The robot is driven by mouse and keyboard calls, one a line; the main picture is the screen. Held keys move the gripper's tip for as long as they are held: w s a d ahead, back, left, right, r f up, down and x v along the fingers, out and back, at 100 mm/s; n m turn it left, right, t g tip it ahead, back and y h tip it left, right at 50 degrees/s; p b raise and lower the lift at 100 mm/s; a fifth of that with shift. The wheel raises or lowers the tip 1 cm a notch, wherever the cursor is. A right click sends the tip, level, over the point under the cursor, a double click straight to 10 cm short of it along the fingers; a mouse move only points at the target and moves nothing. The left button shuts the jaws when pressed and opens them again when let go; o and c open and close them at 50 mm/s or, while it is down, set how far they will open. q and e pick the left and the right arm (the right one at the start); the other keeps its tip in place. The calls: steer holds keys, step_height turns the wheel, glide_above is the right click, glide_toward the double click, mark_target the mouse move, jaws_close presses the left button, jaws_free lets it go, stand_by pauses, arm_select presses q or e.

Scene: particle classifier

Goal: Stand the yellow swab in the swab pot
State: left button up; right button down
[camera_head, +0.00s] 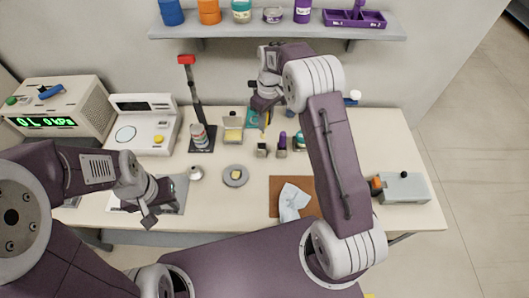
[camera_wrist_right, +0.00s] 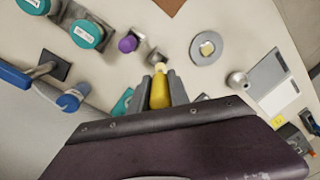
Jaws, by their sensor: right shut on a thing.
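My right gripper (camera_head: 264,112) is over the back middle of the table, pointing down. In the right wrist view its fingers (camera_wrist_right: 160,90) are shut on the yellow swab (camera_wrist_right: 161,86). The swab's pale tip points away from the fingers. In the head view the swab's yellow end (camera_head: 264,134) shows below the gripper. A small grey block-like holder, which looks like the swab pot (camera_head: 262,150), stands just below the tip; in the right wrist view it (camera_wrist_right: 155,58) lies just beyond it. I cannot tell whether they touch. My left gripper (camera_head: 155,208) looks open and empty at the left front.
A purple-capped item (camera_head: 282,139) stands close right of the pot, with teal-lidded jars (camera_wrist_right: 86,34) nearby. A grey round dish (camera_head: 235,181) lies in front. A brown mat (camera_head: 280,183) carries a cloth. A balance (camera_head: 145,135) and a red-topped stand (camera_head: 187,60) are left.

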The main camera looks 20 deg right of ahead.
mark_target(262, 133)
steer(key=shift+w+a+f+h+b, duration=0.3)
steer(key=shift+a+f+b, duration=0.1)
steer(key=shift+f+b, duration=0.15)
steer(key=shift+s+a+r, duration=0.2)
step_height(262, 133, down, 6)
steer(key=shift+w+d+f+p, duration=0.1)
steer(key=shift+f+p, duration=0.1)
steer(key=shift+p, duration=0.45)
steer(key=f, duration=0.3)
steer(key=shift+s+p, duration=0.2)
steer(key=shift+p, duration=0.1)
steer(key=shift+w+f, duration=0.15)
steer(key=shift+f, duration=0.2)
steer(key=c, duration=1.2)
jaws_free()
steer(key=shift+f, duration=0.1)
steer(key=shift+c, duration=0.2)
